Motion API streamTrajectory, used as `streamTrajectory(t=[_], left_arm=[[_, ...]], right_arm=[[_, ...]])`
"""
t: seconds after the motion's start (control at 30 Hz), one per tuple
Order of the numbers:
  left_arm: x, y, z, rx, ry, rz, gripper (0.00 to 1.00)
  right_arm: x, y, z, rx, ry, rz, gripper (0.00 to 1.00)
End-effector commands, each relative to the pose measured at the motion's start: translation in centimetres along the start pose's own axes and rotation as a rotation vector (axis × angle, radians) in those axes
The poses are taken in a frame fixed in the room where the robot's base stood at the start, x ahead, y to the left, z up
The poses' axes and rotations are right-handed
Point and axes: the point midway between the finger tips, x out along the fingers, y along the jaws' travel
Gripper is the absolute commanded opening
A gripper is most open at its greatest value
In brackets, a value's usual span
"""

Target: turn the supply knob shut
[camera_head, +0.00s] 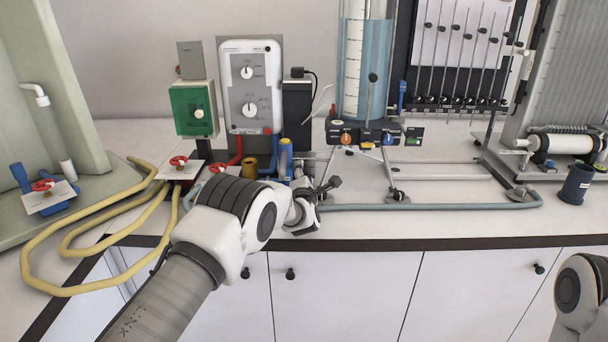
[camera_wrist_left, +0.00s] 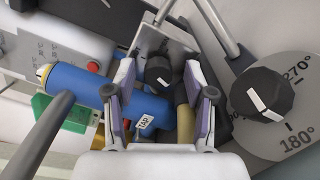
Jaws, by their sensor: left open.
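A black knob (camera_wrist_left: 160,73) with a white pointer mark sits on a grey metal plate in the left wrist view. No readable label shows which knob is the supply knob. My left gripper (camera_wrist_left: 160,90) is open, its two fingers on either side of this black knob in the picture. I cannot tell whether they touch it. In the head view my left gripper (camera_head: 322,188) is low over the bench, right of the blue cylinder (camera_head: 286,158). My right gripper is out of view.
A larger black knob (camera_wrist_left: 262,95) on a degree dial is close on the right. Red-handled valves and yellow hoses (camera_head: 75,240) lie left; a grey hose (camera_head: 440,206) runs right.

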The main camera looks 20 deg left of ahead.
Motion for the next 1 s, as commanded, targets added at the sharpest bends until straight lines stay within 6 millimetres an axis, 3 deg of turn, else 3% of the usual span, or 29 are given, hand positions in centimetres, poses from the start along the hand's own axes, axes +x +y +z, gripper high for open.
streamTrajectory(t=[0.17, 0.3, 0.33, 0.7, 1.0], left_arm=[[0.0, 0.0, 0.0, 0.000, 0.000, 0.000, 0.54], [0.0, 0.0, 0.0, 0.000, 0.000, 0.000, 0.05], [0.0, 0.0, 0.0, 0.000, 0.000, 0.000, 0.00], [0.0, -0.1, 0.0, 0.029, -0.001, 0.001, 0.00], [0.0, -0.3, -0.1, 0.186, -0.001, 0.002, 0.00]], right_arm=[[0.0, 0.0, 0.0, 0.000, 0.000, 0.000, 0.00], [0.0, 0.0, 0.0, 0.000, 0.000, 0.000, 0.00], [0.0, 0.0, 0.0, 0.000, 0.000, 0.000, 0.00], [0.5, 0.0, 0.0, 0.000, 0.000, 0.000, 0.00], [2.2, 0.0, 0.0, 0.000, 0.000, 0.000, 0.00]])
